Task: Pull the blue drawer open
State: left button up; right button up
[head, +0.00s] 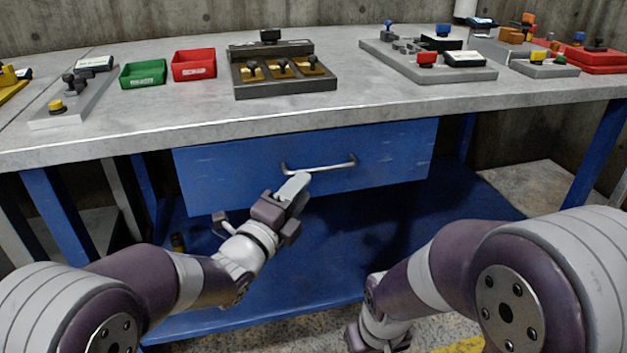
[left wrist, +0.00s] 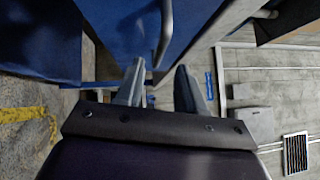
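The blue drawer (head: 235,178) sits under the grey workbench, its front looking flush and shut. Its silver bar handle (head: 322,166) runs across the middle of the front. My left gripper (head: 297,186) is just below and in front of the handle's left part. In the left wrist view its two fingers (left wrist: 160,66) are apart with nothing gripped. The handle (left wrist: 165,30) shows there beside the blue drawer front (left wrist: 120,22), in line with the gap; whether it lies between the fingertips is unclear. My right gripper is low at the bottom edge, its fingers hidden.
The workbench top (head: 200,112) holds a green bin (head: 143,74), a red bin (head: 194,65), and several control panels. Blue legs (head: 55,215) stand at the sides. A blue lower shelf (head: 290,270) lies under the drawer. The space in front of the drawer is free apart from my arms.

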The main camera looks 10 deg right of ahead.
aim_at(315, 172)
pick_arm(q)
jog(key=b+x, duration=0.1)
jog(key=x, duration=0.4)
jog(key=shift+w+d, duration=0.2)
jog(key=shift+w, duration=0.05)
grip_shut()
pick_arm(e)
jog(key=shift+f, duration=0.75)
